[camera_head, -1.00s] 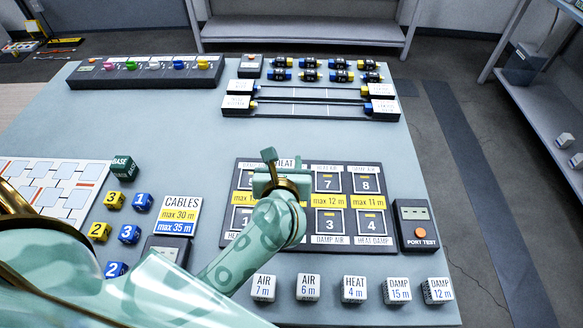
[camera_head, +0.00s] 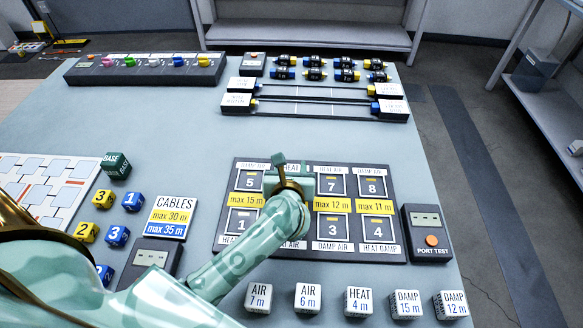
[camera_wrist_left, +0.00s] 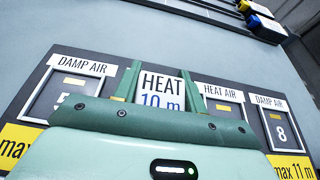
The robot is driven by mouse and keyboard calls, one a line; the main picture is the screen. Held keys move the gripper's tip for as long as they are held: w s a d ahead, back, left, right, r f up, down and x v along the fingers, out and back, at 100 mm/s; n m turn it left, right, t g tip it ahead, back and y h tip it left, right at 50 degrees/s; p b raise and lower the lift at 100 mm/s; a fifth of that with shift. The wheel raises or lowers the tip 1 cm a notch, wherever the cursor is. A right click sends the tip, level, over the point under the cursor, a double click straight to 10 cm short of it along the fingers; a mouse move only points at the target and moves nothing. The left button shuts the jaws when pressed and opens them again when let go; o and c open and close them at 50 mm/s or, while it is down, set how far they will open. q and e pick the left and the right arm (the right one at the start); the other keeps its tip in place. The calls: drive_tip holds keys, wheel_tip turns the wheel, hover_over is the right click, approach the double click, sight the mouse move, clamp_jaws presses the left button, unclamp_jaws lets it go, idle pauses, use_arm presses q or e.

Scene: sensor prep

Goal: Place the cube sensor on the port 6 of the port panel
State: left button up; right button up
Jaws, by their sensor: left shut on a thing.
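My left gripper (camera_head: 288,172) is over the port panel (camera_head: 398,215), in the back row between port 5 (camera_head: 249,180) and port 7 (camera_head: 331,182). It is shut on a white cube sensor (camera_wrist_left: 162,90) marked HEAT 10 m, which shows between the fingers in the left wrist view. Port 6 is hidden under the gripper and cube. I cannot tell whether the cube touches the panel. Port 8 (camera_head: 372,184) is clear at the right end. My right gripper is not in view.
Several white cube sensors, such as HEAT 4 m (camera_head: 358,302), stand in a row before the panel. A port test box (camera_head: 426,232) stands right of it. A cables sign (camera_head: 171,217) and coloured cubes are at left. Connector racks are at the back. The table between is clear.

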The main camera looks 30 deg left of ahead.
use_arm(q)
drive_tip(key=shift+f, duration=0.25)
drive_tip(key=o, duration=1)
drive_tip(key=shift+r, duration=0.1)
drive_tip(key=shift+r, duration=0.25)
drive_tip(key=p+v, duration=0.3)
drive_tip(key=v, duration=0.9)
